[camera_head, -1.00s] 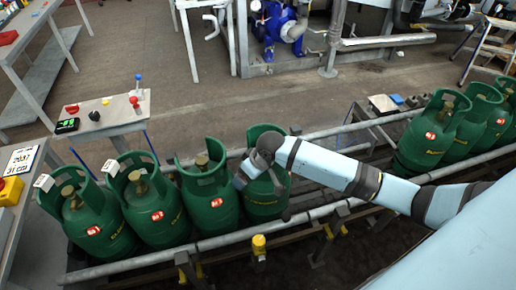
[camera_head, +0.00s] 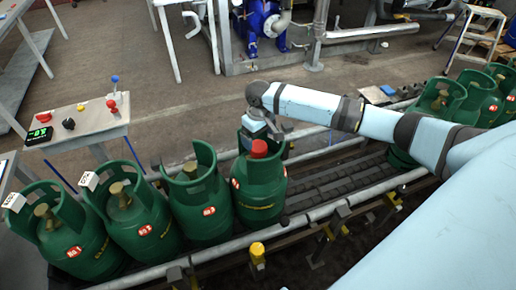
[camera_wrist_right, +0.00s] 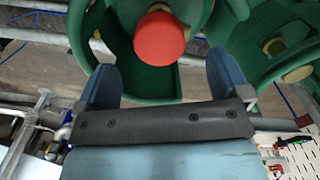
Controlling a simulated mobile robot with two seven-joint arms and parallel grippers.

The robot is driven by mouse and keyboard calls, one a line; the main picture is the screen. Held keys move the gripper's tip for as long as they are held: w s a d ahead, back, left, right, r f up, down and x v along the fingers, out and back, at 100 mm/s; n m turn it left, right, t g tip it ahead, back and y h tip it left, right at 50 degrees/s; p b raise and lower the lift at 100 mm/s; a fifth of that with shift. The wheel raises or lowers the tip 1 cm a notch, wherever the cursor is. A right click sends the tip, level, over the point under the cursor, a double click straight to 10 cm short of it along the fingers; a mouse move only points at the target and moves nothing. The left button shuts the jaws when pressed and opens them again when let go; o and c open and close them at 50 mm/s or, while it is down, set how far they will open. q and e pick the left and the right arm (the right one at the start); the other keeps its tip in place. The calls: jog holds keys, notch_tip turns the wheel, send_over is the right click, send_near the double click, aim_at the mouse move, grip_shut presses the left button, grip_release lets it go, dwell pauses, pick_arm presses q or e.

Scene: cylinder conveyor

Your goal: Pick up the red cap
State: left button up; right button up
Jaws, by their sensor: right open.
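The red cap (camera_head: 259,148) sits on top of a green gas cylinder (camera_head: 258,192), inside its collar, the rightmost of the near row. In the right wrist view the red cap (camera_wrist_right: 160,38) is at the top middle, beyond the fingertips. My right gripper (camera_head: 264,130) is at the far side of the cap, close to the collar, partly hidden in the head view. In the wrist view my right gripper (camera_wrist_right: 165,82) is open, with its two blue fingers wide apart and nothing between them. My left gripper is not in view.
Several green cylinders (camera_head: 200,208) stand to the left on the conveyor, bare brass valves showing. More cylinders (camera_head: 440,98) stand at the far right. A side rail (camera_head: 230,250) runs along the near edge. The rollers (camera_head: 335,180) right of the capped cylinder are clear.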

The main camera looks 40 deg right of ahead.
aim_at(258, 146)
jog(key=shift+w+f, duration=0.2)
jog(key=shift+f, duration=2.7)
jog(key=c, duration=1)
